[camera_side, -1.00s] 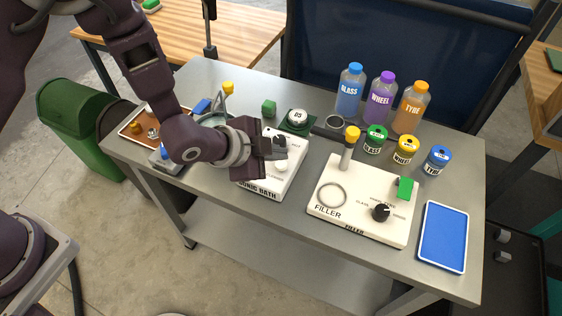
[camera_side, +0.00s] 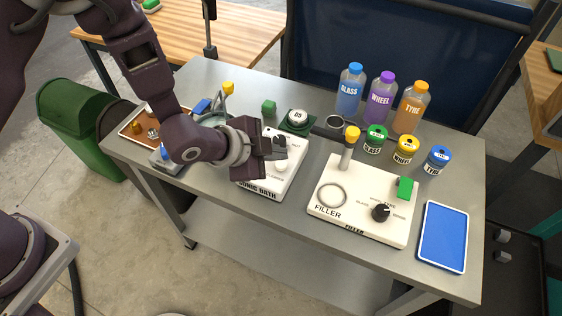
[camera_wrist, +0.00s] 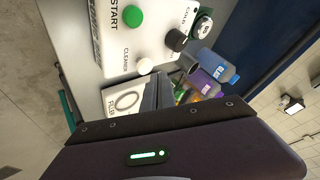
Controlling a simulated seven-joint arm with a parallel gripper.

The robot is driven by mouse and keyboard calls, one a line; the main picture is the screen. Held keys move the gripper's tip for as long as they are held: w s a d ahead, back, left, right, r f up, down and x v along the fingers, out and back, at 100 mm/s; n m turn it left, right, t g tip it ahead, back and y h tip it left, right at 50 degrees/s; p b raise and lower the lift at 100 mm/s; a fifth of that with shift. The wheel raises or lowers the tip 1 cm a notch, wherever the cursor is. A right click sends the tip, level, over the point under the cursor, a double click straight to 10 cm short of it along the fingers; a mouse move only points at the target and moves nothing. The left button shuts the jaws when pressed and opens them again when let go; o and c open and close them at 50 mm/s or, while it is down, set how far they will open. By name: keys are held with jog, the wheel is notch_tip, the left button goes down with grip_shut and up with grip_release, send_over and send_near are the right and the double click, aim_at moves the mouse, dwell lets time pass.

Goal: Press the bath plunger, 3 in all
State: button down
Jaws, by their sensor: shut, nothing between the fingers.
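The sonic bath (camera_side: 262,187) is a white box near the middle of the bench, partly hidden by my arm. Its white round plunger (camera_side: 281,166) stands on the top face. In the wrist view the white plunger (camera_wrist: 145,66) shows beside the lettering that starts "CLEAN", with a green START button (camera_wrist: 133,16) and a black knob (camera_wrist: 176,40) on the same panel (camera_wrist: 112,52). My gripper (camera_side: 281,147) is shut and empty, close above the bath by the plunger. Its fingers also show in the wrist view (camera_wrist: 157,88). I cannot tell whether they touch the plunger.
The filler (camera_side: 330,213) stands right of the bath, with a yellow-topped post (camera_side: 352,134). Several jars and bottles (camera_side: 349,92) stand behind it. A blue tray (camera_side: 443,237) lies at the right end.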

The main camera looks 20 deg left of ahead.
aim_at(277, 166)
dwell(0.7)
jog(key=shift+f, duration=0.4)
jog(key=shift+f, duration=0.75)
dwell(0.8)
jog(key=shift+r, duration=1.15)
jog(key=shift+r, duration=2.5)
